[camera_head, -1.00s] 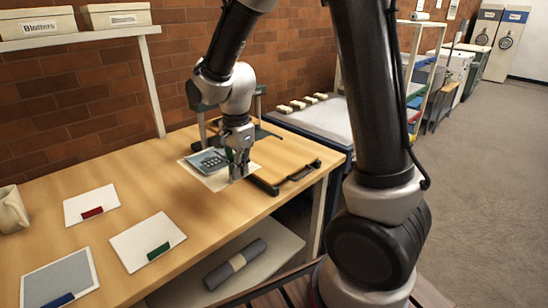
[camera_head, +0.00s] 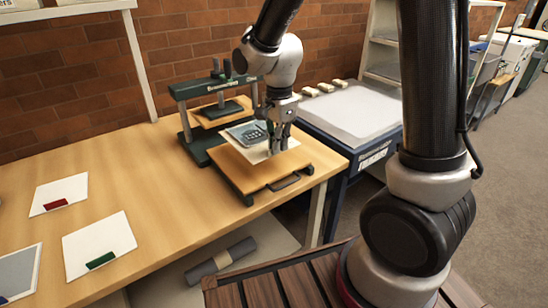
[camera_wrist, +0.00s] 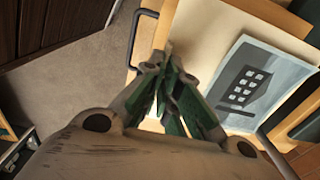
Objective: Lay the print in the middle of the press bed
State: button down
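The print is a cream sheet with a blue-grey picture (camera_head: 246,134) of pale squares; it shows large in the wrist view (camera_wrist: 255,85). My gripper (camera_head: 277,150) is shut on the sheet's near margin, its green fingers (camera_wrist: 172,52) close together in the wrist view. The print is over the rear part of the wooden press bed (camera_head: 248,177), in front of the press frame. I cannot tell whether the sheet touches the bed. The bed's wooden edge and dark handle (camera_wrist: 136,38) show beside the sheet in the wrist view.
The green press (camera_head: 193,132) stands behind the bed on the wooden table. White cards with a red tab (camera_head: 58,195) and a green tab (camera_head: 100,245) lie to the left. A white-topped cabinet (camera_head: 350,115) stands right. A grey roll (camera_head: 220,262) lies below.

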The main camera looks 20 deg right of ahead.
notch_tip(320, 180, down, 7)
dwell(0.3)
jog(key=shift+f, duration=0.1)
jog(key=c, duration=1.6)
grip_release()
jog(key=shift+c, duration=0.2)
notch_tip(320, 180, up, 12)
jog(key=shift+s+r, duration=0.1)
jog(key=shift+r, duration=0.05)
jog(key=s+d+r+n+t, duration=0.2)
jog(key=s+d+r+n, duration=0.3)
jog(key=s+d+n, duration=0.2)
jog(key=s+d+r+n+t, duration=0.2)
jog(key=s+d+r+n, duration=0.4)
jog(key=s, duration=0.6)
jog(key=shift+d+r+n, duration=0.25)
jog(key=shift+d+n, duration=0.45)
jog(key=shift+d, duration=0.2)
